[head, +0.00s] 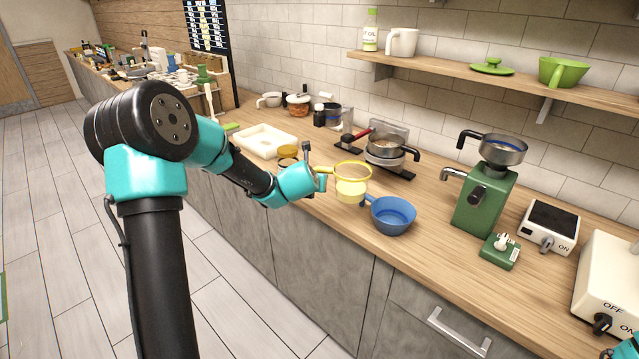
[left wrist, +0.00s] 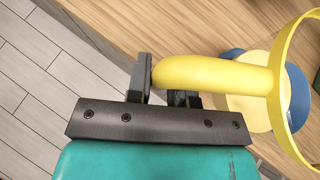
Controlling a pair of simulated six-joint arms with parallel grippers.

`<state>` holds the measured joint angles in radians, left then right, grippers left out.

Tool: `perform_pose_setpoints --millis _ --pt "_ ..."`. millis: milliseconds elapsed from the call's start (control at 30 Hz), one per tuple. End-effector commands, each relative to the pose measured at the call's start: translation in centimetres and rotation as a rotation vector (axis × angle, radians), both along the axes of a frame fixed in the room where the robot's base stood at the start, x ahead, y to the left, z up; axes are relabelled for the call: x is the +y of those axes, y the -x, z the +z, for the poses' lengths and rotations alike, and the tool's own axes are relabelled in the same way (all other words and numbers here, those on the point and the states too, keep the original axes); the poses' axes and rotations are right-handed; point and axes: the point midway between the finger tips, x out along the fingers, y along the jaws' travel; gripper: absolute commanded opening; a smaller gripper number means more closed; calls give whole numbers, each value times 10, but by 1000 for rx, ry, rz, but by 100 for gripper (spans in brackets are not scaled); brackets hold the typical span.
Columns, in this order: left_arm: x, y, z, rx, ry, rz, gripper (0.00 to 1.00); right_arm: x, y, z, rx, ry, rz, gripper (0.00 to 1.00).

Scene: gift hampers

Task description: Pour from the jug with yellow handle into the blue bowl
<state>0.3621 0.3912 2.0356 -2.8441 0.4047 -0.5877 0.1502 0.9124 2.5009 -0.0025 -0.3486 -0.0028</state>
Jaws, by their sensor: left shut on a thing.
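The jug has a yellow handle, a yellow rim (head: 353,171) and a pale yellow lower part (head: 351,191). It looks roughly upright, just left of the blue bowl (head: 393,216) in the head view. I cannot tell whether its base touches the counter. My left gripper (head: 323,182) is shut on the jug's handle; the left wrist view shows the yellow handle (left wrist: 215,75) between the fingers (left wrist: 168,90). The bowl stands on the counter near the front edge, and part of it shows behind the jug in the left wrist view (left wrist: 297,92). My right gripper is out of view.
A pot (head: 385,146) on a stand is behind the jug. A green machine (head: 484,198) and a small green box (head: 500,251) stand right of the bowl. A cream tray (head: 264,141) lies to the left.

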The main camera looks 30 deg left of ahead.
Motion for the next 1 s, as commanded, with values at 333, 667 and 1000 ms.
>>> perform_pose_setpoints --millis 333,667,1000 --pt "0 0 -3 0 -1 2 0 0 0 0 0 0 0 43" --pt "-6 -2 -5 14 -54 2 0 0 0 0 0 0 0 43" --pt "-16 -5 18 62 -200 0 0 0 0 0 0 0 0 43"
